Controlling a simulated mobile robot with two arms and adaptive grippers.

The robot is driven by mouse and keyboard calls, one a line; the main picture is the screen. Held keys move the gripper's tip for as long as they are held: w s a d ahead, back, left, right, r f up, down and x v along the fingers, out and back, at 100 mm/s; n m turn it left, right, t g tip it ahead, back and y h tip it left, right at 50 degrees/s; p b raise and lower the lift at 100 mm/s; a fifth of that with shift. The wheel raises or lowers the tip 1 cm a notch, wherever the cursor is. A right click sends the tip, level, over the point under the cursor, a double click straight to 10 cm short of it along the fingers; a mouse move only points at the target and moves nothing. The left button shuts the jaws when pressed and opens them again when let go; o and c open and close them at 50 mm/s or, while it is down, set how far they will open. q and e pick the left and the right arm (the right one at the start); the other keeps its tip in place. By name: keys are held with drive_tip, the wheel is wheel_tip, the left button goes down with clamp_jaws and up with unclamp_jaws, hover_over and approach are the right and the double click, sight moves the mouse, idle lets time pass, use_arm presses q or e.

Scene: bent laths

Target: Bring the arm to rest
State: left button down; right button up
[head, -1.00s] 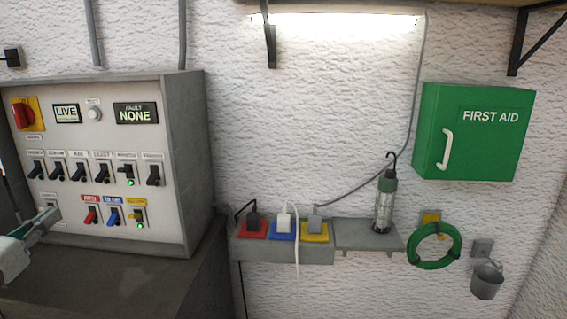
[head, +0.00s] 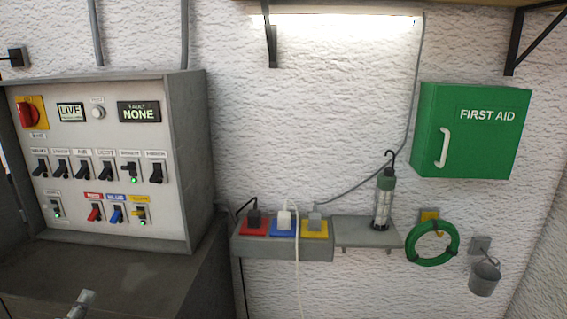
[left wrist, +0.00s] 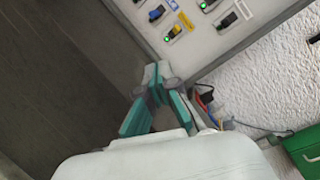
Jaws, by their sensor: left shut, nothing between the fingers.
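My left gripper (head: 82,301) shows only in part at the bottom edge of the head view, below and in front of the switch panel. In the left wrist view its two teal-and-grey fingers (left wrist: 158,78) meet at the tips with nothing between them. The tips are apart from the panel's switches. My right gripper is in neither view.
The grey switch panel (head: 105,135) reads LIVE and fault NONE; several switches show green lights. A dark ledge (head: 120,262) lies below it. To the right are a socket box (head: 280,250), lamp (head: 383,200), green hose (head: 432,243), bucket (head: 484,279) and first aid box (head: 470,140).

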use_arm(q)
drive_tip(key=s+d+f+n+g, duration=0.4)
drive_tip(key=s+f+n, duration=0.2)
drive_tip(key=f, duration=0.2)
drive_tip(key=s+d+f+n+g, duration=0.4)
drive_tip(key=s+f+n, duration=0.2)
drive_tip(key=f, duration=0.3)
drive_tip(key=s+d+f+n+g+h, duration=0.45)
drive_tip(key=s+d+n, duration=0.25)
drive_tip(key=s+d, duration=0.4)
wheel_tip(320, 180, down, 26)
drive_tip(key=s+g, duration=0.2)
drive_tip(key=s, duration=0.1)
drive_tip(key=s+a+f, duration=0.1)
drive_tip(key=s+f, duration=0.7)
drive_tip(key=s+a+f+g, duration=0.1)
drive_tip(key=s+a+f, duration=0.1)
drive_tip(key=s+f, duration=0.6)
drive_tip(key=shift+s+a+f+m+y, duration=0.3)
drive_tip(key=shift+s+f+y, duration=0.15)
drive_tip(key=shift+f, duration=0.2)
